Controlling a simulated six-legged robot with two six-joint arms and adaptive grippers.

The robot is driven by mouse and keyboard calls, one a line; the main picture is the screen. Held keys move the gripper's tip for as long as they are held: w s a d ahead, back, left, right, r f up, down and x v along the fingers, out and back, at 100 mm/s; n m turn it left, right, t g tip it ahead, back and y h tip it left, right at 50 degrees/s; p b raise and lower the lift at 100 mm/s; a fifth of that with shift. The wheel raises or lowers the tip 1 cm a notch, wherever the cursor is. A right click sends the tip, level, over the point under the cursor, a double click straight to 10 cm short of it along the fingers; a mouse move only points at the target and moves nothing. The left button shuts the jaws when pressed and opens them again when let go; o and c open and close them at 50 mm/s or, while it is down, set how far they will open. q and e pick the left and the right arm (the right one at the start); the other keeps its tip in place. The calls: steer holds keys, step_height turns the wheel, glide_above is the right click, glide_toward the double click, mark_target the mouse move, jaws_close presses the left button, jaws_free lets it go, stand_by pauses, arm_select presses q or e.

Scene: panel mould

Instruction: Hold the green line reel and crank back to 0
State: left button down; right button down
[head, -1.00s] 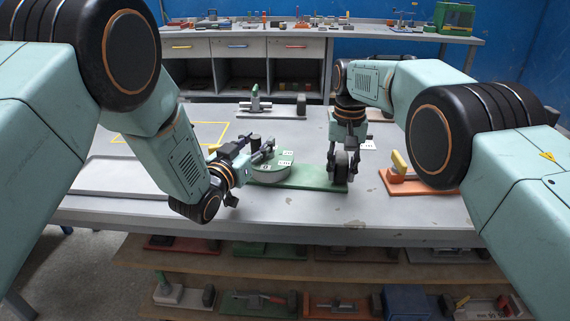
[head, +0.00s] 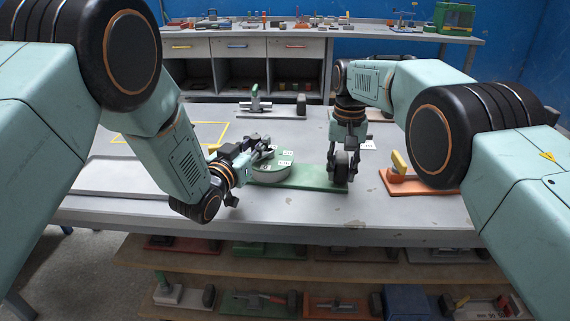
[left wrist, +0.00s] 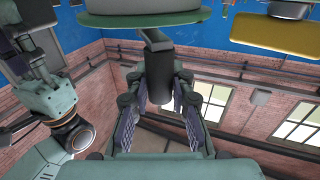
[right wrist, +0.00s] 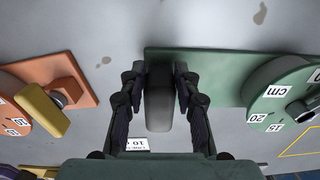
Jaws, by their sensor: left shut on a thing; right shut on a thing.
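The green line reel has a green base plate (head: 315,177) on the table and a round green drum (head: 270,172) with white number labels at its left end. The drum also shows in the right wrist view (right wrist: 268,120), with labels 20, 15 and cm. My left gripper (head: 262,148) is shut on the dark crank knob (left wrist: 160,80), which hangs from a crank arm (left wrist: 154,40) by the drum. My right gripper (head: 341,172) is shut on the grey upright block (right wrist: 159,100) at the plate's right end. The pointer reading is not legible.
An orange reel (head: 415,187) with a yellow handle stands just right of my right gripper. A grey tray (head: 115,176) and a yellow outline (head: 215,124) lie at the left. Another reel (head: 258,108) stands behind. The table's front strip is clear.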

arm_select(q)
steer(key=shift+d, duration=0.1)
arm_select(e)
steer(key=shift+f, duration=0.1)
arm_select(q)
steer(key=shift+s+d+n+t+y, duration=0.1)
steer(key=shift+d+n+t+y, duration=0.1)
steer(key=shift+n+y, duration=0.3)
steer(key=shift+s+d+n+t+y, duration=0.1)
steer(key=shift+n+t+y, duration=0.1)
steer(key=shift+y, duration=0.5)
steer(key=shift+s+d+n+y, duration=0.1)
steer(key=shift+n+y, duration=0.5)
steer(key=shift+y, duration=0.1)
steer(key=c, duration=1.1)
jaws_free()
steer(key=shift+c, duration=0.2)
